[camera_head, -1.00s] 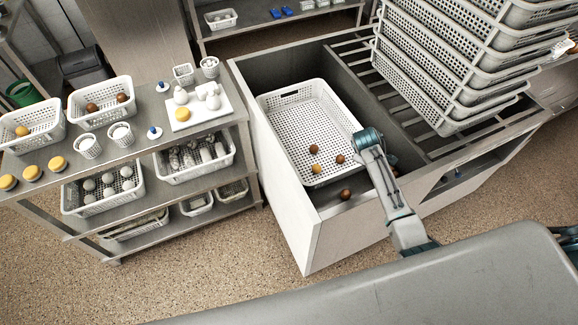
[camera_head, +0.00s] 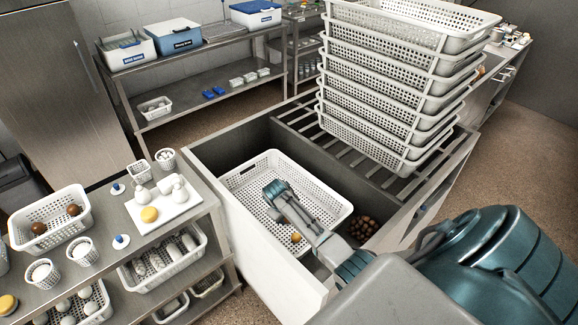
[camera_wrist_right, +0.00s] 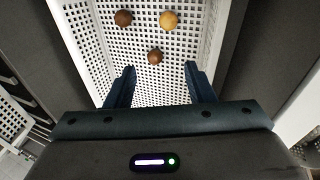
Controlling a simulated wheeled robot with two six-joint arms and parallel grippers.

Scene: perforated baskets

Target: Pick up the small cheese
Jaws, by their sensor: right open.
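Small round pieces lie in the white perforated basket (camera_head: 243,181) in the sunken bay. In the right wrist view these are a yellow-orange ball (camera_wrist_right: 168,20) and two brown balls (camera_wrist_right: 123,18) (camera_wrist_right: 155,56); I cannot tell which is the small cheese. One yellow ball also shows in the head view (camera_head: 296,238), beside my right arm. My right gripper (camera_wrist_right: 159,80) is open and empty above the basket, its fingers pointing toward the balls. In the head view my right arm hides part of the basket. My left gripper is not in view.
A tall stack of perforated baskets (camera_head: 400,85) stands on the slatted rack behind the bay. On the left table, a white board (camera_head: 178,207) holds a yellow cheese round (camera_head: 149,214) and white pieces. The basket's walls surround the balls.

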